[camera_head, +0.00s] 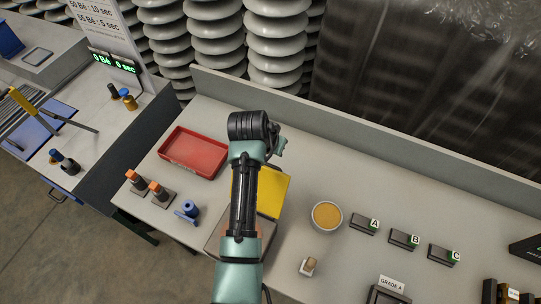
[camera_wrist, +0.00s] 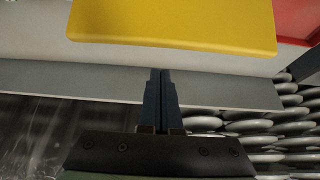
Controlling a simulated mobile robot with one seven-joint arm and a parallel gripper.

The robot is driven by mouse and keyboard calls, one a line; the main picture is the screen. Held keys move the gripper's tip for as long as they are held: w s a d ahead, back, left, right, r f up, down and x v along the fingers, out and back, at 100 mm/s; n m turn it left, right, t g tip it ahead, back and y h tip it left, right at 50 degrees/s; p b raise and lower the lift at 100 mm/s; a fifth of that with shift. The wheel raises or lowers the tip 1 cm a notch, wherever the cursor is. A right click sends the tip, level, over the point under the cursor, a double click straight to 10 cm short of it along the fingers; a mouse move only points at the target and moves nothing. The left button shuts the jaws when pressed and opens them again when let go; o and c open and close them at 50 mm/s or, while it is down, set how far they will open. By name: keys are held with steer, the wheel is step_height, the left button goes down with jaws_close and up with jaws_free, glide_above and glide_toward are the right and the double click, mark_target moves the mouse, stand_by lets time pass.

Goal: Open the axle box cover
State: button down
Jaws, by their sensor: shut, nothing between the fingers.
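A yellow panel (camera_head: 273,190), which looks like the axle box cover, shows in the head view behind and to the right of my arm. A grey box (camera_head: 225,243) sits just in front of it, mostly hidden by my arm. I cannot tell how far the cover is raised from the box. In the wrist view the yellow panel (camera_wrist: 175,22) fills the top, with its rounded edge towards my gripper. My gripper (camera_wrist: 160,72) is shut and empty, its fingertips just short of that edge in the picture. I cannot tell whether they touch it.
A red tray (camera_head: 193,153) lies left of my arm, with orange-topped pieces (camera_head: 148,186) and a blue part (camera_head: 187,211) nearer. To the right are a bowl with yellow contents (camera_head: 327,216), a brush (camera_head: 309,266) and labelled blocks (camera_head: 403,239). Insulator stacks (camera_head: 277,45) stand behind the bench.

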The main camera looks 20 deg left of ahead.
steer(key=shift+s+f+p, duration=0.4)
steer(key=shift+s+p, duration=0.3)
steer(key=shift+p, duration=0.05)
steer(key=shift+s+f+p, duration=0.35)
steer(key=shift+s+p, duration=0.3)
steer(key=shift+p, duration=0.1)
